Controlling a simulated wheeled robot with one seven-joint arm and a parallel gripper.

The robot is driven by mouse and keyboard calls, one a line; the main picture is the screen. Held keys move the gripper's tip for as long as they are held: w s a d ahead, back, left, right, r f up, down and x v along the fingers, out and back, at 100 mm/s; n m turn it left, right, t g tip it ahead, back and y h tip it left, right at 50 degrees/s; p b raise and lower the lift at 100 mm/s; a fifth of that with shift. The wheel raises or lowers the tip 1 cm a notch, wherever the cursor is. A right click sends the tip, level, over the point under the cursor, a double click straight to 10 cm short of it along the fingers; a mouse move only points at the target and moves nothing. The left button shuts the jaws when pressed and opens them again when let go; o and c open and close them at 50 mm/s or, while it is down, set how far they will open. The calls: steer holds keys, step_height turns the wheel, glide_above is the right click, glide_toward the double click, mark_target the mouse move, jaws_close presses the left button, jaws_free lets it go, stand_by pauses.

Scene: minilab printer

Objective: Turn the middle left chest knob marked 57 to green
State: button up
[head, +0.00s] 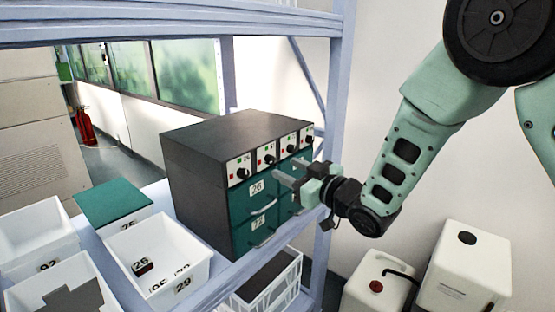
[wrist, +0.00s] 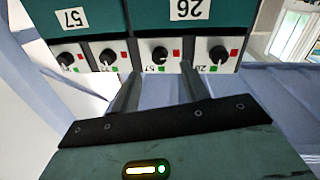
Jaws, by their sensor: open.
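The chest (head: 215,165) is dark grey with teal drawers and a row of black knobs on white plates along its top front. The wrist view shows this row upside down. The middle left knob (wrist: 160,55) has a red mark beside it and a green mark at its lower edge in the picture; its small label is hard to read, and its pointer direction is unclear. It also shows second from left in the head view (head: 269,159). My gripper (wrist: 160,76) is open and empty, its fingers on either side of that knob and apparently short of it.
Other knobs sit close by on both sides (wrist: 108,56) (wrist: 218,53). Drawer handles (head: 264,206) stick out below. White bins (head: 150,235) stand on the shelf to the left. A blue-grey rack post (head: 340,100) rises right of the chest.

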mark_target(272, 161)
steer(key=x, duration=0.5)
steer(key=shift+p, duration=0.4)
steer(key=c, duration=1)
